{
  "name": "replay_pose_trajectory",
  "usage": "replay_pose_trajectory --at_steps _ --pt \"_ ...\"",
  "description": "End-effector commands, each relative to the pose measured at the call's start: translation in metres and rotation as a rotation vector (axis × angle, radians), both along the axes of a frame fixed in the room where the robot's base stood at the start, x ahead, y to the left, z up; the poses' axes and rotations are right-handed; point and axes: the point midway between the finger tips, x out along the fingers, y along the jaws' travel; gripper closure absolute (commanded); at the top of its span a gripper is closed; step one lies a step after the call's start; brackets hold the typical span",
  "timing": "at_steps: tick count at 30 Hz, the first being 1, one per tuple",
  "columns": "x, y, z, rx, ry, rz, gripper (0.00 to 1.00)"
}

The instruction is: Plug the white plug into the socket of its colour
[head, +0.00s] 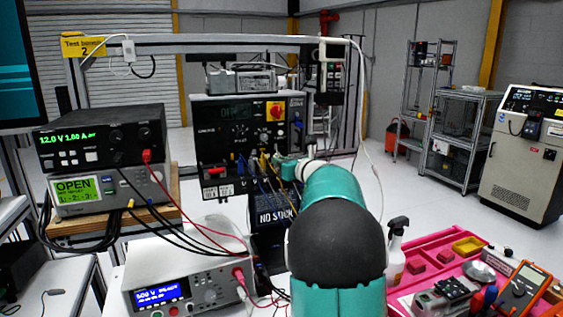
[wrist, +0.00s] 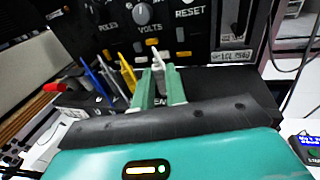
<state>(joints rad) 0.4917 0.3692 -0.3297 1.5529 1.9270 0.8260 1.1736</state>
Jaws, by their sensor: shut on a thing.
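My gripper (wrist: 159,80) has its two green fingers shut on the white plug (wrist: 157,56), whose pale body shows between and just beyond the fingertips. The plug points at the black instrument panel (wrist: 205,42), close to its lower part. I cannot tell whether its tip touches a socket; the tip and any white socket are not clear. In the head view my gripper (head: 284,168) is in front of the lower right of the panel (head: 228,143), and the plug is too small to make out there.
Blue (wrist: 95,80), pale and yellow (wrist: 126,72) leads stand just left of my fingers, and a red plug (wrist: 54,87) lies farther left. In the head view, a power supply stack (head: 98,150) stands left. A pink tray (head: 440,262) with tools is at right.

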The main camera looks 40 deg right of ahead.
Motion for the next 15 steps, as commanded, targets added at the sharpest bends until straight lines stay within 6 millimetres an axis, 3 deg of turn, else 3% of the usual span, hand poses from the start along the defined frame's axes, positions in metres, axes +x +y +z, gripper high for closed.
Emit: replay_pose_trajectory --at_steps 6,7,10,11,15 --pt "0.0 -0.0001 -0.0016 0.0 0.0 0.0 1.0" --pt "0.0 -0.0001 -0.0016 0.0 0.0 0.0 0.85" --pt "0.0 -0.0001 -0.0016 0.0 0.0 0.0 0.65" --pt "0.0 -0.0001 -0.0016 0.0 0.0 0.0 0.61" --pt "0.0 -0.0001 -0.0015 0.0 0.0 0.0 0.61"
